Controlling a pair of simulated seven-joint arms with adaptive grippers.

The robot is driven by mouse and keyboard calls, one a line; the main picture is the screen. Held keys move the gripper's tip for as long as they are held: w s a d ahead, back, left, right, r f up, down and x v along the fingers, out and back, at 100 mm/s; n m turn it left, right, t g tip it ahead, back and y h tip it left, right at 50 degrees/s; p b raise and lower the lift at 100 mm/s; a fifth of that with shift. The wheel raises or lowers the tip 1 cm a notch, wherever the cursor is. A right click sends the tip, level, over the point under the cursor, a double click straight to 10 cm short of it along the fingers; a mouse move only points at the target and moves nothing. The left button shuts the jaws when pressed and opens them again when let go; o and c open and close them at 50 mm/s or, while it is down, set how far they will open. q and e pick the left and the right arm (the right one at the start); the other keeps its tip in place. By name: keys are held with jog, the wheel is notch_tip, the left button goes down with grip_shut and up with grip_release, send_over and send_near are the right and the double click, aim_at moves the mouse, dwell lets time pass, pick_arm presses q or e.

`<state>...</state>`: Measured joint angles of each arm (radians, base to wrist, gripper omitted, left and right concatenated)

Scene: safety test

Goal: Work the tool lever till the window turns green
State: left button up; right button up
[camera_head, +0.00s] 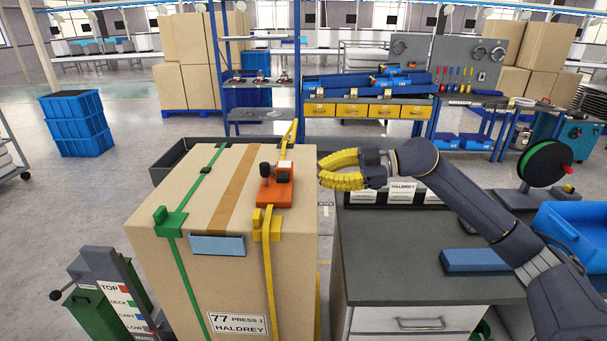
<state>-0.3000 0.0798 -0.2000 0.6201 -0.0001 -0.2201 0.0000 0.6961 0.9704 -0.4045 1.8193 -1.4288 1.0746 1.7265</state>
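An orange tool (274,192) with a black knob sits on top of the large cardboard box (190,280), at its right side, on the yellow strap (268,265). A small dark block with a pale top shows on the tool; I see no green on it, and the window is too small to make out. My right gripper (321,171), with yellow ribbed fingers, is just right of the tool, apart from it. Its fingers look parted and empty. My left gripper is out of view.
A green strap (190,280) with a green corner piece (170,221) runs over the box's left side. A grey bench (390,260) stands at right, with a blue block (485,260) and a green reel (548,163). A post with a TOP label (108,288) stands at lower left.

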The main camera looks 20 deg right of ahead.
jog(key=shift+w+r, duration=0.1)
jog(key=shift+r, duration=0.35)
grip_shut()
jog(key=w+d+r+m+g, duration=0.1)
jog(key=w+d+r+m, duration=0.1)
jog(key=w+r, duration=0.3)
jog(key=shift+m, duration=0.7)
jog(key=shift+a, duration=0.1)
